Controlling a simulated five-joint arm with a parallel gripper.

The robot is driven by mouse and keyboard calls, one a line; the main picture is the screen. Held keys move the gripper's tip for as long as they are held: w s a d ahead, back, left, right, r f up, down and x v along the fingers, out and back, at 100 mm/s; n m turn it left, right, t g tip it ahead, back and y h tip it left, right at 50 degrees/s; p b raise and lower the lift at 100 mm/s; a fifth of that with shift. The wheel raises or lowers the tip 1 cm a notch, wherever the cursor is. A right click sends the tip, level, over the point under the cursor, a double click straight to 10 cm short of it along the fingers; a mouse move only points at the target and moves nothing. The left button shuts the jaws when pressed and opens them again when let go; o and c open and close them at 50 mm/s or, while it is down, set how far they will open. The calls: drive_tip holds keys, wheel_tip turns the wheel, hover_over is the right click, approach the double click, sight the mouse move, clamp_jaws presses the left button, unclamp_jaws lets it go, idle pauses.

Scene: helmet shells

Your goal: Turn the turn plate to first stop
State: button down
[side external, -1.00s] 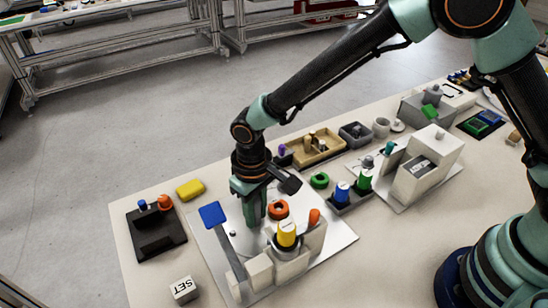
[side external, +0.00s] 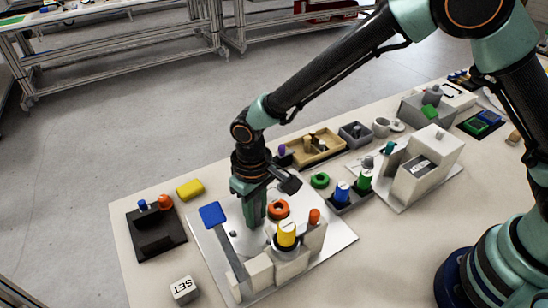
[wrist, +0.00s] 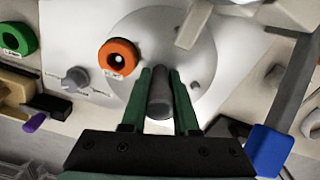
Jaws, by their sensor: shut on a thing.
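The turn plate is a pale round disc (wrist: 185,35) on a light base plate, and part of it shows in the side view (side external: 243,241). A dark grey upright peg (wrist: 160,95) stands on the disc near its edge. My gripper (wrist: 160,85) points down, with its two green fingers closed on either side of the peg, gripping it. In the side view my gripper (side external: 254,222) is low over the disc, and its fingers hide the peg. A small grey stud (wrist: 195,85) also sits on the disc. The stop marks cannot be made out.
An orange ring (wrist: 118,58) lies beside the disc, near a grey knob (wrist: 75,79). A lever with a blue end (side external: 213,215) rises at the left. A yellow-topped holder (side external: 287,234) stands in front right.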

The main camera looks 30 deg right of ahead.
drive_tip(key=shift+m, duration=4.5)
drive_tip(key=shift+r+m, duration=0.1)
drive_tip(key=shift+m, duration=4.4)
drive_tip(key=c, duration=0.9)
unclamp_jaws()
drive_tip(key=shift+c, duration=0.2)
